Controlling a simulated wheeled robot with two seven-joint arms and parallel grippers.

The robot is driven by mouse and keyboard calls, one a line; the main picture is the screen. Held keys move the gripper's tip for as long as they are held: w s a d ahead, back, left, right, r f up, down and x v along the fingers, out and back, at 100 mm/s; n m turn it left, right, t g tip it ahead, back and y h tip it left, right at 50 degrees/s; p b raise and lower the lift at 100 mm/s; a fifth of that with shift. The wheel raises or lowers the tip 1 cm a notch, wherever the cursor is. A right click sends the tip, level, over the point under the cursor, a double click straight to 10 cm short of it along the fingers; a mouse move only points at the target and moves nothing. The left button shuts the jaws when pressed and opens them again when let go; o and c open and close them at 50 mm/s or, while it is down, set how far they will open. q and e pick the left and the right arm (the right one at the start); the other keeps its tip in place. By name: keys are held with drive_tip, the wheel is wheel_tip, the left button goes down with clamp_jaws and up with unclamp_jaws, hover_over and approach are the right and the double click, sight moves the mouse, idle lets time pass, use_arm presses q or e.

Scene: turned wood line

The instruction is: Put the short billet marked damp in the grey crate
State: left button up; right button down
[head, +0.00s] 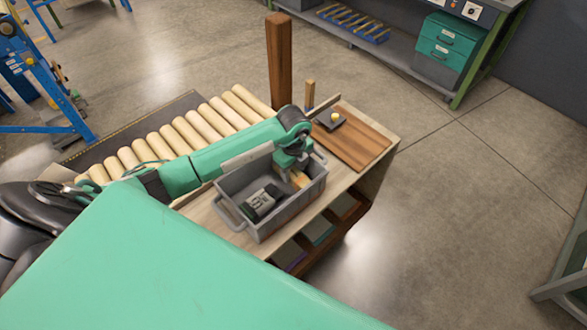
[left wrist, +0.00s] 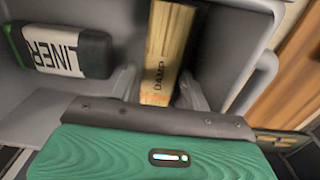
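The short billet marked DAMP (left wrist: 160,55) is a pale wood piece inside the grey crate (left wrist: 230,50). In the head view the billet (head: 299,179) shows at the crate's right end, below my left gripper (head: 293,168). In the left wrist view the fingers of my left gripper (left wrist: 158,88) stand on both sides of the billet, with a gap on the left side. They look open around it. Whether the billet rests on the crate floor is hard to see. The crate (head: 283,225) stands on the bench. My right gripper is out of view.
A black and white pack marked LINER (head: 262,201) lies in the crate. Pale round logs (head: 185,130) lie in a row behind my arm. A tall dark post (head: 279,60), a small upright wood piece (head: 309,94) and a brown board (head: 355,143) are beyond the crate.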

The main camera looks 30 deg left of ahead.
sight(294, 173)
use_arm(q)
drive_tip(key=shift+r, duration=0.15)
drive_tip(key=shift+r+p, duration=0.35)
drive_tip(key=shift+p, duration=0.05)
wheel_tip(294, 173, up, 12)
drive_tip(key=b, duration=0.3)
drive_tip(key=shift+r+b, duration=0.15)
drive_tip(key=shift+b, duration=0.15)
